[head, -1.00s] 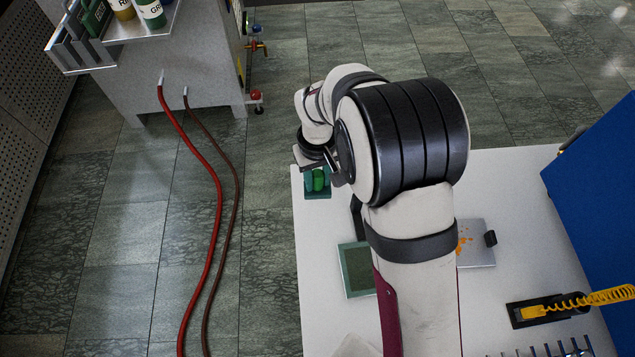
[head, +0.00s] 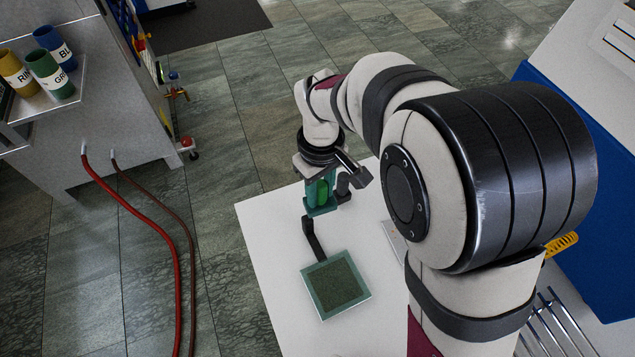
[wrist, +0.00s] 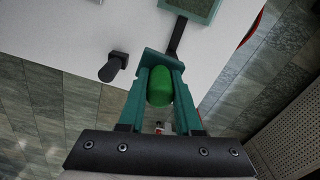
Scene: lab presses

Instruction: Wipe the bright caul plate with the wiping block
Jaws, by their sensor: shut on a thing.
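The wiping block shows a rounded green grip (head: 323,191) over a teal base (head: 321,211), near the back edge of the white table. My gripper (head: 320,187) points down and is shut on the green grip. In the wrist view the green grip (wrist: 160,86) sits between the two teal fingers, with a teal edge beyond it. Whether the base touches the table is unclear. The bright caul plate is almost wholly hidden behind my arm in the head view; only a pale sliver (head: 395,236) shows. The wrist view does not show it.
A teal-framed plate with a dark face (head: 336,285) and black handle (head: 314,241) lies nearer. The white table's left part (head: 270,245) is clear. A blue machine (head: 610,200) stands right.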

